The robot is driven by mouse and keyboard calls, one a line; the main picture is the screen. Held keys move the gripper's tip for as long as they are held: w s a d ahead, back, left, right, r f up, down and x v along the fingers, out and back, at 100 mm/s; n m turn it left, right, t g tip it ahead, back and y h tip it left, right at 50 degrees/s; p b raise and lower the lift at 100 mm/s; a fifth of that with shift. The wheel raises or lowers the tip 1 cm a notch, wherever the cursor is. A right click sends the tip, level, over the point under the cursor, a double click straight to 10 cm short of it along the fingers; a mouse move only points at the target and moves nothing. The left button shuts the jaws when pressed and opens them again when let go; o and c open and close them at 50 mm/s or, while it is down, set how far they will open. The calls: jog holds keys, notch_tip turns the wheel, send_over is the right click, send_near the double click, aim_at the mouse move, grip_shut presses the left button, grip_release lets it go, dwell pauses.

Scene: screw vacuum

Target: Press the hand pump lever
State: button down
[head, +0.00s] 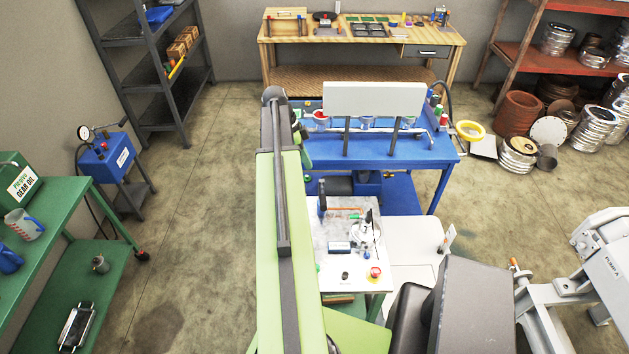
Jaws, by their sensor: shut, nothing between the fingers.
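A dark upright handle (321,196) also stands on the pale panel in the middle. I cannot make out my gripper; my green arm or column fills the lower middle and hides part of the floor and the panel's left side.
A green bench (40,222) with an oil can stands at the left. A blue workbench (375,150) is ahead, with a wooden table (432,40) behind. Grey machinery (610,262) stands at the right. Bare floor (205,190) lies between the blue unit and my green structure.

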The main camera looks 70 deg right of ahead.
aim_at(323, 199)
jog(key=b+x, duration=0.7)
jog(key=x, duration=0.1)
jog(key=a+b+x, duration=0.1)
jog(key=b+x, duration=0.3)
jog(key=x, duration=0.1)
jog(key=shift+w+b, duration=0.2)
jog(key=shift+b, duration=0.1)
jog(key=shift+s+a+f, duration=0.15)
jog(key=shift+s+f, duration=0.05)
jog(key=shift+f, duration=0.05)
